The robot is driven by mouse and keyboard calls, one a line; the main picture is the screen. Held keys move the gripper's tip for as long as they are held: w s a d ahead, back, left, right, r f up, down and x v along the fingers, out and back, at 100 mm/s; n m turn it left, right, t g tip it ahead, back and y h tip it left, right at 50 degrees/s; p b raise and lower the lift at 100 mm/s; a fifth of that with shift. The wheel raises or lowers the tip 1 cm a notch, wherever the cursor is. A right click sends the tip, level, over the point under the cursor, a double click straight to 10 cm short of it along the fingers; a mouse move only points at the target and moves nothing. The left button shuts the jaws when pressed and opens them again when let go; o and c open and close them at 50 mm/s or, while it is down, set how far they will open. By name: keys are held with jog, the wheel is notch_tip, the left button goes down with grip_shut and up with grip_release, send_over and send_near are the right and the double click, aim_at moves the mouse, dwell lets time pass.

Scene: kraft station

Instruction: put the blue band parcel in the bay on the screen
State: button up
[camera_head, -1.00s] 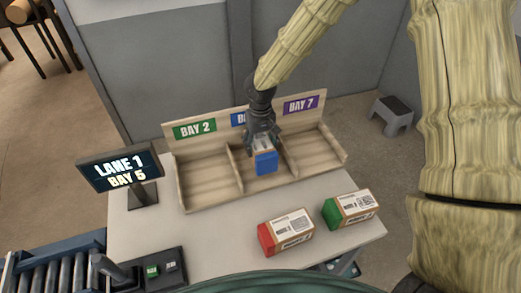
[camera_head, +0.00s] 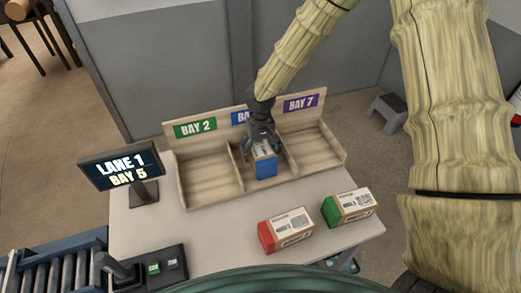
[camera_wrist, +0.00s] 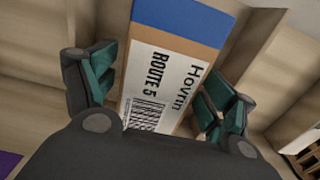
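The blue band parcel (camera_head: 265,168) is a brown box with a blue end, in the middle bay (camera_head: 293,166) of the wooden rack. Its white label (camera_wrist: 153,92) reads "ROUTE 5" in the wrist view. My gripper (camera_head: 263,143) is over the parcel with one finger on each side. In the wrist view, my gripper (camera_wrist: 157,90) is open, with small gaps between the pads and the parcel. The parcel appears to rest on the bay floor. The screen (camera_head: 121,167) reads "LANE 1 BAY 5". The middle bay's blue sign (camera_head: 239,118) is mostly hidden by my arm.
The left bay (camera_head: 212,181), under the BAY 2 sign (camera_head: 195,127), and the right bay (camera_head: 315,150), under BAY 7 (camera_head: 301,103), are empty. A red-ended parcel (camera_head: 286,229) and a green-ended parcel (camera_head: 348,206) lie on the table in front. A roller conveyor (camera_head: 55,265) is at lower left.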

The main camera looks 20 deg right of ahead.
notch_tip(320, 180, up, 12)
jog(key=b, duration=0.3)
dwell(0.8)
jog(key=shift+r, duration=0.1)
